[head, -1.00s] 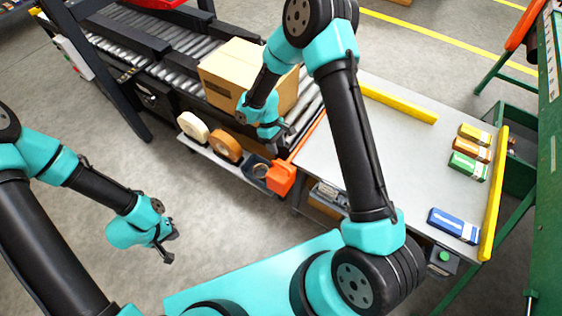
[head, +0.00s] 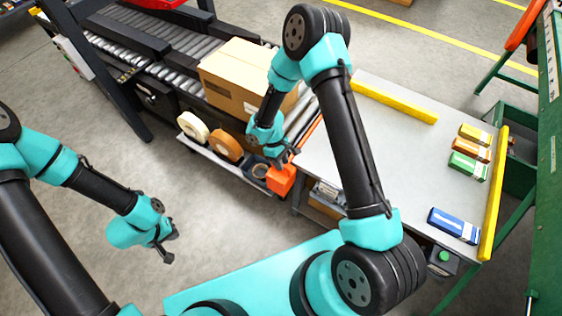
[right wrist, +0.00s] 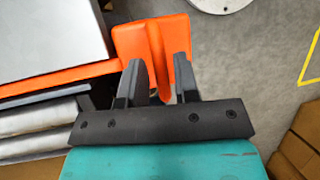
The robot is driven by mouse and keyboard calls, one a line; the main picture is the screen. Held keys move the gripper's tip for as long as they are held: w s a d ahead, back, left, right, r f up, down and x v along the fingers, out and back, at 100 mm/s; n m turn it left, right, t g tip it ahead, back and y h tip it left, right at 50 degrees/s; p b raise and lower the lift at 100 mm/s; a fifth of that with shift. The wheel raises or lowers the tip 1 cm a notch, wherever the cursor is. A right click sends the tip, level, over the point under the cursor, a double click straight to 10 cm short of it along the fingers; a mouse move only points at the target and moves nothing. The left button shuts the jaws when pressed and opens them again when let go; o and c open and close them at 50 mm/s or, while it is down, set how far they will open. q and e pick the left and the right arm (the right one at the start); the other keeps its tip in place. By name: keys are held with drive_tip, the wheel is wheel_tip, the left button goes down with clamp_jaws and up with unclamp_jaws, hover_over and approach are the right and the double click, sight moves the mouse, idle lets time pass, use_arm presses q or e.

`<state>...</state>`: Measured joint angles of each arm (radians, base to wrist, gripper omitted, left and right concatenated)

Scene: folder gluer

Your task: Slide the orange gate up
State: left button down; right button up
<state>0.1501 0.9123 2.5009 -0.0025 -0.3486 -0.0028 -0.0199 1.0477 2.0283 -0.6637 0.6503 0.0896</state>
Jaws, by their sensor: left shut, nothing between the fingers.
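The orange gate (head: 281,180) is at the near end of the roller conveyor, with an orange strip running along the grey table's left edge. In the right wrist view its orange handle (right wrist: 150,40) has an upright rib. My right gripper (head: 285,158) is just above the handle. In the right wrist view its fingers (right wrist: 159,78) are apart, one on each side of the rib, with gaps visible. My left gripper (head: 170,248) is shut and empty over the bare floor, far left of the gate.
A cardboard box (head: 240,80) sits on the rollers behind the gate. Tape rolls (head: 226,146) lie in a side tray left of the gate. The grey table (head: 390,150) holds several small cartons (head: 468,165) at its right, between yellow rails. The table's middle is clear.

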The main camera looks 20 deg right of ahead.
clamp_jaws()
drive_tip(key=shift+r, duration=2.8)
drive_tip(key=shift+o, duration=1.3)
unclamp_jaws()
drive_tip(key=v, duration=1.7)
drive_tip(key=shift+r, duration=0.15)
